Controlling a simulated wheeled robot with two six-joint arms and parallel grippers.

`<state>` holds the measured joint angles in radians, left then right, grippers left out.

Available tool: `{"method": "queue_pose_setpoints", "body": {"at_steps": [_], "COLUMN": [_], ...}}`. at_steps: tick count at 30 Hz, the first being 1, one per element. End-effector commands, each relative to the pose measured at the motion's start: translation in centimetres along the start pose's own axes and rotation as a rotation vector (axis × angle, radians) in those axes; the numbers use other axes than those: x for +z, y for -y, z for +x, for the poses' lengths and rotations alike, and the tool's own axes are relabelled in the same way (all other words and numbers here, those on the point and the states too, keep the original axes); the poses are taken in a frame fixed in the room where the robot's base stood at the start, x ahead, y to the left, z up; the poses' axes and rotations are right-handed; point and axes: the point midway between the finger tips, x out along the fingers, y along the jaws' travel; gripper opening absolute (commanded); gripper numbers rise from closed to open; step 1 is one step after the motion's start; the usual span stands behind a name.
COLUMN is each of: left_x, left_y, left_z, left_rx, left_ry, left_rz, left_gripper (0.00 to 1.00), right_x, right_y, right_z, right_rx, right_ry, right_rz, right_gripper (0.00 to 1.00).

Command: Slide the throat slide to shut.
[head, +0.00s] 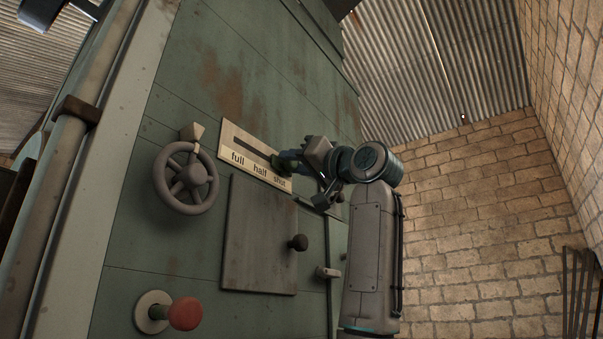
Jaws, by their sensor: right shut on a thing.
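The throat slide's pale label plate (228,134) is on the green machine front, marked "full", "half" and "shut" from left to right. A dark slot runs along it above the words. My right gripper (284,161) is at the right part of this slot, above the word "shut", and is shut on the slide's knob. The fingers hide the knob and the slot's right end, so its exact position is hard to tell. The slot is bare above "full" and "half". My left gripper is not in view.
A spoked handwheel (197,174) is left of the plate. Below are a grey door (255,238) with a dark knob (298,242), and a red knob (186,313). A small pale handle (327,272) is near my right arm. A brick wall (480,230) stands at right.

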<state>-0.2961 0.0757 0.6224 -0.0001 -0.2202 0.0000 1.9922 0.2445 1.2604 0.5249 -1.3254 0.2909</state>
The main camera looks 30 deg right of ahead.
Motion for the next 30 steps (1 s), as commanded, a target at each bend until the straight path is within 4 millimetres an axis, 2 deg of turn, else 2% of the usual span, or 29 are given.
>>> {"method": "queue_pose_setpoints", "body": {"at_steps": [1, 3, 5, 10, 11, 14, 19, 23, 26, 30], "left_x": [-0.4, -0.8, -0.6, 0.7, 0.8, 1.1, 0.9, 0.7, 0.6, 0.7], "left_y": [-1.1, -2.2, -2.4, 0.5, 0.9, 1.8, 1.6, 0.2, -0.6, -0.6], "left_z": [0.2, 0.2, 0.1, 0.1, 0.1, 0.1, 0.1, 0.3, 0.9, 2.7], "left_rx": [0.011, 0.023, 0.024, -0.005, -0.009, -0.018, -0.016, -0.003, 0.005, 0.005], "left_ry": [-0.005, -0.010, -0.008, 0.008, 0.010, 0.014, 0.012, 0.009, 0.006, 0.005], "left_rz": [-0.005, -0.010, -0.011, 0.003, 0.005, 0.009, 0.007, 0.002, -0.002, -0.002], "left_gripper": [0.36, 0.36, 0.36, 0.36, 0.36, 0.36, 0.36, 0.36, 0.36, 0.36], "right_x": [0.1, 0.0, 0.0, -0.1, -0.1, 0.0, 0.1, 0.2, 0.3, 0.6], "right_y": [-0.7, -0.7, -0.8, -0.7, -0.7, -0.7, -0.7, -0.7, -0.7, -0.8], "right_z": [0.1, 0.1, 0.1, 0.1, 0.1, 0.1, 0.1, -0.1, -0.8, -3.1], "right_rx": [0.019, 0.023, 0.024, 0.023, 0.023, 0.023, 0.021, 0.020, 0.020, 0.019], "right_ry": [-0.002, -0.002, -0.003, -0.003, -0.003, -0.002, 0.000, 0.001, -0.001, -0.003], "right_rz": [0.002, 0.002, 0.002, 0.001, 0.001, 0.001, 0.002, 0.002, 0.001, 0.000], "right_gripper": [0.00, 0.00, 0.00, 0.00, 0.33, 0.51, 0.51, 0.51, 0.51, 0.51]}}
